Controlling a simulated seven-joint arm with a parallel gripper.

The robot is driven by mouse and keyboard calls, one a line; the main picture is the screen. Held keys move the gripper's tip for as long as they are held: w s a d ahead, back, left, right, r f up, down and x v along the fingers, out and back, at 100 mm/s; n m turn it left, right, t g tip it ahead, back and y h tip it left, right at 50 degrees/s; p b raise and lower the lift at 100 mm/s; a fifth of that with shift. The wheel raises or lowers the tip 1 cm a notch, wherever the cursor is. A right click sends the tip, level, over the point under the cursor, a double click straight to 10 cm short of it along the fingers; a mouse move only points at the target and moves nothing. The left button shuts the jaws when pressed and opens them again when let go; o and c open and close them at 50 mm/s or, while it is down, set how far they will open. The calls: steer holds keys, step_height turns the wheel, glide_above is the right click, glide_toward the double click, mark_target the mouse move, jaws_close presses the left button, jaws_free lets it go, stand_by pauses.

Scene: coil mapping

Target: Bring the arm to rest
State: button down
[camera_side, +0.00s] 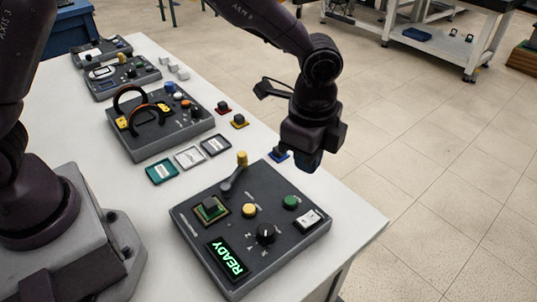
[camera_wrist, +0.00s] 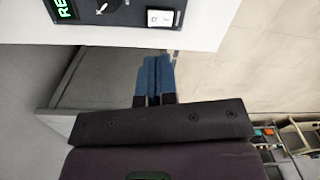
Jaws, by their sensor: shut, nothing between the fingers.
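My gripper (camera_side: 304,160) hangs in the air near the table's right edge, beyond the upper right corner of the front control box (camera_side: 250,225). In the wrist view its blue fingers (camera_wrist: 155,78) are shut together with nothing between them. The control box has a lit green READY display, a black knob, yellow and green buttons, a white rocker switch and a lever with a yellow tip. A chip with a gold-edged base sits at its left. In the wrist view, part of this box (camera_wrist: 120,10) shows at the top, apart from the fingers.
Three flat cards (camera_side: 189,157) lie mid-table. More control boxes (camera_side: 160,120) stand behind. Open floor lies right of the table.

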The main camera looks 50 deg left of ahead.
steer(key=s+a+r+n+t, duration=0.5)
steer(key=s+a+r+n, duration=0.9)
steer(key=s+a, duration=0.5)
step_height(320, 180, up, 3)
steer(key=shift+f+n, duration=0.15)
steer(key=shift+n, duration=0.25)
